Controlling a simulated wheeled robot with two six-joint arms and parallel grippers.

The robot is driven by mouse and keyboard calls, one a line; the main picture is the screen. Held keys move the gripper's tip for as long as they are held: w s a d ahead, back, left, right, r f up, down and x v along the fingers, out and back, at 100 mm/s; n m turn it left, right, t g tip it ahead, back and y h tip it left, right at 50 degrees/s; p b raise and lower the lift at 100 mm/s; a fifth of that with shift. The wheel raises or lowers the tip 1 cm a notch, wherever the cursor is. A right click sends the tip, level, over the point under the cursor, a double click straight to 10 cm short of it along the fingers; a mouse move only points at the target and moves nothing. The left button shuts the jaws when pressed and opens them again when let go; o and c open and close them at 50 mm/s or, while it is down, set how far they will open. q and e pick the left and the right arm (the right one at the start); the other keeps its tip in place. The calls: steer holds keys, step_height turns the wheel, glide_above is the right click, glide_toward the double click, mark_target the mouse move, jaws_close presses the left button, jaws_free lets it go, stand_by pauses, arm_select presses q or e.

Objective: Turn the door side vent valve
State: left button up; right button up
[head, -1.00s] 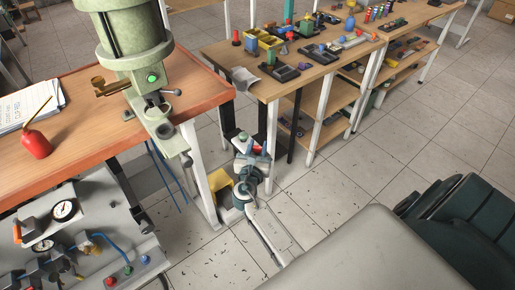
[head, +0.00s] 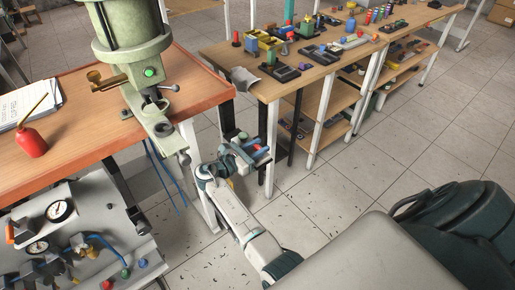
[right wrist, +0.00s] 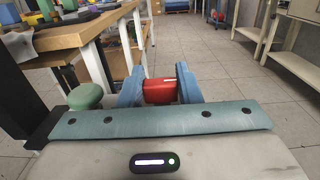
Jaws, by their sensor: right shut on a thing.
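A grey panel (head: 85,205) stands below the orange-edged bench at the lower left of the head view. It carries two round gauges (head: 60,210), brass and dark fittings (head: 50,268), blue hose and an orange-red handle (head: 10,233) cut by the left edge. I cannot tell which fitting is the door side vent valve. My right gripper (head: 255,149) is in the air, right of the panel and apart from it. In the right wrist view its blue fingers (right wrist: 158,88) are shut on a red block (right wrist: 159,91). My left gripper is not in view.
A green press (head: 135,40) stands on the bench (head: 95,140), with a red oil can (head: 32,142) and papers. A second wooden table (head: 290,85) with small parts stands behind my right gripper. Tiled floor (head: 370,165) to the right is clear.

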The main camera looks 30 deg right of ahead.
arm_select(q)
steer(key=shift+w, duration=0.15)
arm_select(e)
steer(key=shift+g, duration=0.3)
steer(key=o, duration=1)
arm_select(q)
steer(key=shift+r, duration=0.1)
